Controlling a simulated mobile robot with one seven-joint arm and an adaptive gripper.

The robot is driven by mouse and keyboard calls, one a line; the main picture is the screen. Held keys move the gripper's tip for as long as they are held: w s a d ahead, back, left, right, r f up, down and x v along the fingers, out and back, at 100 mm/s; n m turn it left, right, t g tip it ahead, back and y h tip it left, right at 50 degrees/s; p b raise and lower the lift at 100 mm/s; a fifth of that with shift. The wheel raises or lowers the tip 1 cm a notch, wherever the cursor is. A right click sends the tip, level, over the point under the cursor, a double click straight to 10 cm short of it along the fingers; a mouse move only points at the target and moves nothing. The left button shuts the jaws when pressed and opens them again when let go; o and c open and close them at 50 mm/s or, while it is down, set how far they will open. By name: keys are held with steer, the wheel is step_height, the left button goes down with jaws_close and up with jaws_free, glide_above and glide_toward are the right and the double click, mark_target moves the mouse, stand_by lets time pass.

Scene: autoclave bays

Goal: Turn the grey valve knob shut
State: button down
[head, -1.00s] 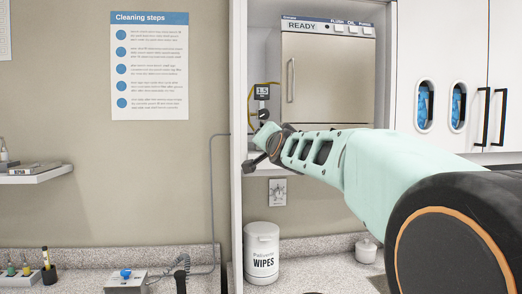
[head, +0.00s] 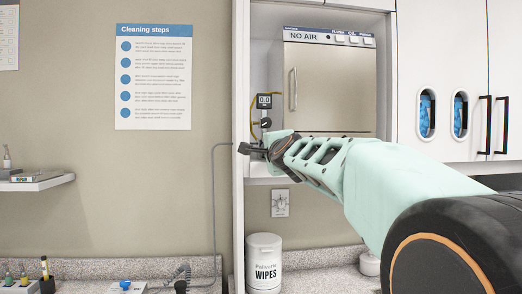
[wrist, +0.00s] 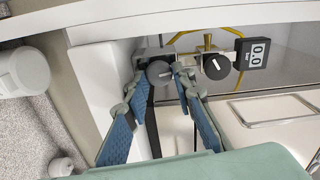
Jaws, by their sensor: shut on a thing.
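The grey valve knob (wrist: 158,72) is in the wrist view, a round knob with a pale pointer mark, on a fitting at the bay's left side. My gripper (wrist: 160,74) is shut on it, with one blue-padded finger on each side. In the head view my gripper (head: 252,150) is at the bay's left edge and hides the knob. A darker knob (wrist: 216,66) with a white mark sits just right of the grip, outside the fingers. A digital gauge (wrist: 257,53) beside it reads 0.0; it also shows in the head view (head: 264,101).
The autoclave (head: 335,85) behind my arm shows "NO AIR" on its panel. The white bay side wall (head: 241,80) is close left of my gripper. Yellow tubing (wrist: 190,36) runs by the knobs. A wipes tub (head: 264,262) stands on the counter below.

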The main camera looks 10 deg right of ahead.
steer(key=shift+r, duration=0.1)
stand_by(0.3)
steer(key=c, duration=1.7)
jaws_free()
steer(key=shift+o, duration=0.2)
steer(key=shift+f, duration=0.2)
steer(key=shift+w+f, duration=0.1)
steer(key=shift+f, duration=0.15)
steer(key=shift+r, duration=0.15)
